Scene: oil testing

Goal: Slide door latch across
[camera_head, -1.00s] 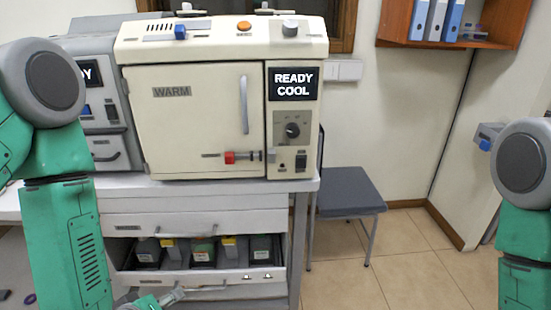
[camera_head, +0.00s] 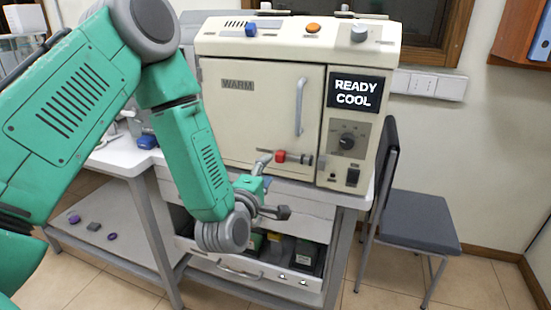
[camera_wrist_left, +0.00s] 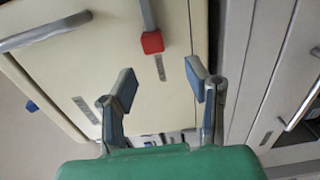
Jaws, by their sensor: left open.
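The door latch is a red knob (camera_head: 281,156) on a short metal bar, low on the beige oven door (camera_head: 255,115) near its right edge. The door looks shut. The red knob (camera_wrist_left: 152,42) also shows at the top middle of the left wrist view, with its grey bar running upward. My left gripper (camera_head: 272,187) is open just below and in front of the latch. In the left wrist view its two fingers (camera_wrist_left: 161,83) are apart and empty, with the knob beyond the gap between them. My right gripper is not in view.
A vertical door handle (camera_head: 299,106) stands above the latch. The control panel (camera_head: 350,135) is to its right. Below, an open drawer (camera_head: 245,270) holds several bottles, partly hidden by my arm. A grey chair (camera_head: 405,220) stands on the right.

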